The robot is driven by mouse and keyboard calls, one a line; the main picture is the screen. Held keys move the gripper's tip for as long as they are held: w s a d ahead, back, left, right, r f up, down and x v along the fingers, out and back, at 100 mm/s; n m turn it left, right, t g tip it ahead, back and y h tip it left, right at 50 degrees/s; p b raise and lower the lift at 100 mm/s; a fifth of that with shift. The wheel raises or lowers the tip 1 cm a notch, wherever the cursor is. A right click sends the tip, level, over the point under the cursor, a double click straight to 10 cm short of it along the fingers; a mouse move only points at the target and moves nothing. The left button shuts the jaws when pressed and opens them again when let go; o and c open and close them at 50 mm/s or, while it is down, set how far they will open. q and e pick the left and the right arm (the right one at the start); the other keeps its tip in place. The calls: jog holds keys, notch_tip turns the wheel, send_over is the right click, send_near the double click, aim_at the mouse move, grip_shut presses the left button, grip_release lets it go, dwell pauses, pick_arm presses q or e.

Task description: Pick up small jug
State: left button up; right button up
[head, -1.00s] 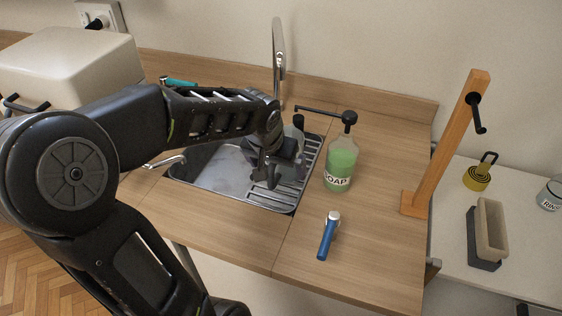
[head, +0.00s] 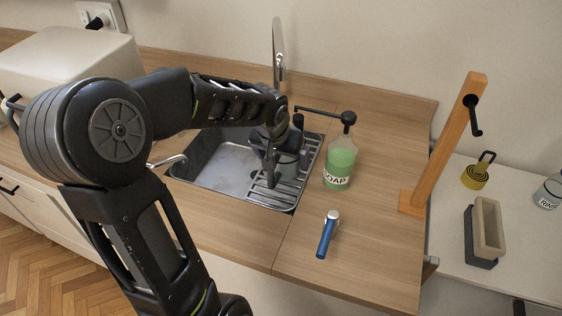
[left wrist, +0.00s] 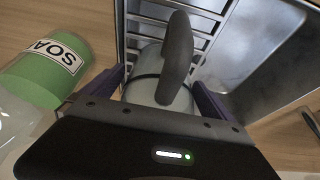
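The small jug (head: 288,166) is grey-green and stands upright on the ribbed drainer at the right of the sink. In the left wrist view the jug (left wrist: 150,92) shows from above, with a dark curved handle that hides part of it. My left gripper (head: 284,160) is at the jug with one finger on either side. In the left wrist view its purple fingers (left wrist: 160,90) stand apart beside the jug's body, very close to it. I see no clear grip on it. My right gripper is out of view.
A green soap bottle (head: 340,163) stands right of the drainer, close to my gripper. The tap (head: 278,55) rises behind the sink (head: 222,170). A blue-handled tool (head: 327,236) lies on the counter in front. A wooden post (head: 447,140) stands at the right.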

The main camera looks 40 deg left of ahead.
pick_arm(q)
jog(key=c, duration=1.3)
jog(key=shift+r, duration=0.15)
jog(key=shift+r, duration=0.5)
jog(key=shift+b+v, duration=0.55)
jog(key=shift+v, duration=0.6)
jog(key=s+d+b, duration=0.1)
jog(key=s, duration=0.4)
jog(key=s+d, duration=0.2)
jog(key=s, duration=0.4)
jog(key=s+d+b, duration=0.1)
jog(key=s+d, duration=0.1)
jog(key=s, duration=0.3)
jog(key=shift+s+b, duration=0.15)
jog(key=shift+b, duration=0.2)
